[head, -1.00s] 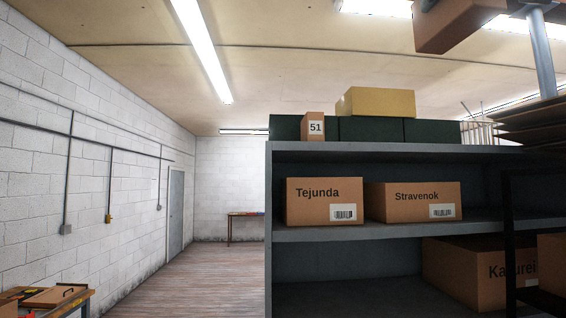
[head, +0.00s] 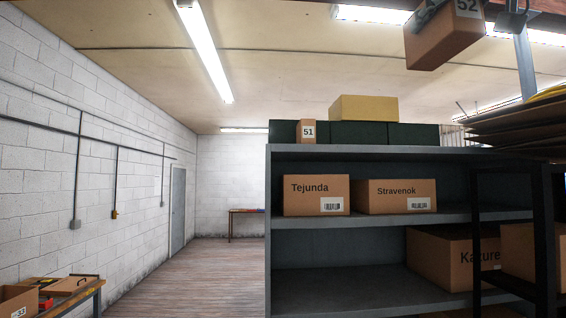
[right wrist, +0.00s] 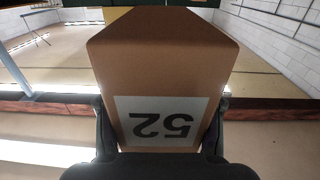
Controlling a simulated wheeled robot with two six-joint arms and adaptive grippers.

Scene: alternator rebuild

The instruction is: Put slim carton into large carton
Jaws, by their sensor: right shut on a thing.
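My right gripper (head: 428,14) is shut on a slim brown carton marked 52 (head: 440,38), held high at the upper right of the head view. In the right wrist view the carton (right wrist: 160,65) sits between both fingers of the gripper (right wrist: 160,135), its label upside down. A similar small carton marked 51 (head: 306,132) stands on top of the grey shelf. Larger cartons are marked Tejunda (head: 305,200), Stravenok (head: 390,202) and Kazurei (head: 435,265); I cannot tell which is the large carton. My left gripper is not in view.
The grey shelf unit (head: 268,230) fills the right, with dark green boxes (head: 360,134) and a yellow box (head: 362,107) on top. A bench (head: 98,300) with a carton (head: 18,302) is at lower left. The floor (head: 190,275) between is clear.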

